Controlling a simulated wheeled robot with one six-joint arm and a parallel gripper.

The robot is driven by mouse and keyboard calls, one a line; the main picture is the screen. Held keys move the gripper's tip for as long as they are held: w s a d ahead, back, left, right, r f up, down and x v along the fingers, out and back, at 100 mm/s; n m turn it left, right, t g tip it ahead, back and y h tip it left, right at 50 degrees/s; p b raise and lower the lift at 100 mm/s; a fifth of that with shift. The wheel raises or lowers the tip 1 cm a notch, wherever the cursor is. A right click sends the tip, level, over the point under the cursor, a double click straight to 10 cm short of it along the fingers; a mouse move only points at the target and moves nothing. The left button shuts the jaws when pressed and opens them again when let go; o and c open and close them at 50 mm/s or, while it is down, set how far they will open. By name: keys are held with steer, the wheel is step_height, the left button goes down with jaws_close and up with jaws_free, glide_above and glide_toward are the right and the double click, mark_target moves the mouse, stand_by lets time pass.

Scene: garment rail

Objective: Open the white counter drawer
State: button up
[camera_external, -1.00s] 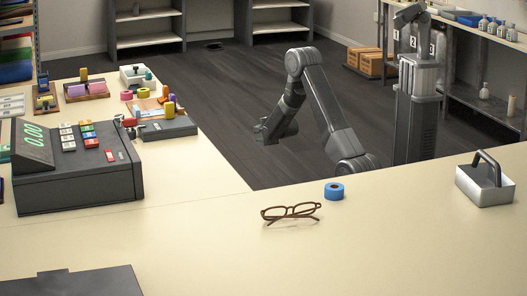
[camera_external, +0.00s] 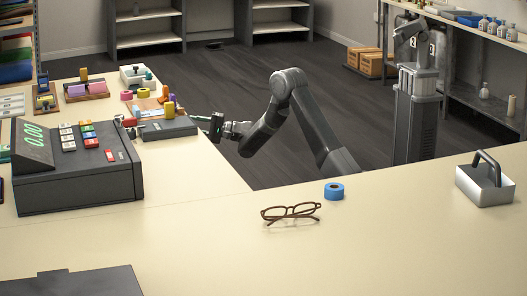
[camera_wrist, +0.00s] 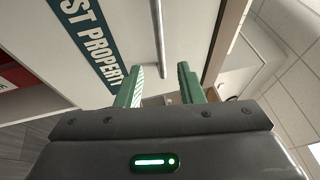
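In the wrist view a white panel (camera_wrist: 130,30), apparently the drawer front, fills the upper part, with a dark teal label (camera_wrist: 92,38) reading "ST PROPERTY". A long grey bar handle (camera_wrist: 160,40) runs across the panel. My gripper (camera_wrist: 160,84) has its two green fingers apart, with the near end of the handle showing in the gap between them. I cannot tell if a finger touches it. In the external view my gripper (camera_external: 207,118) is at the inner edge of the left counter; the drawer front is hidden there.
Open dark floor (camera_external: 250,75) lies behind my arm. A red item (camera_wrist: 14,72) shows at the left of the wrist view.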

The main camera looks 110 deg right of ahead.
steer(key=b+x, duration=0.1)
steer(key=x, duration=0.7)
steer(key=shift+w+d+b, duration=0.15)
steer(key=shift+w+b, duration=0.2)
steer(key=shift+b, duration=0.05)
jaws_close()
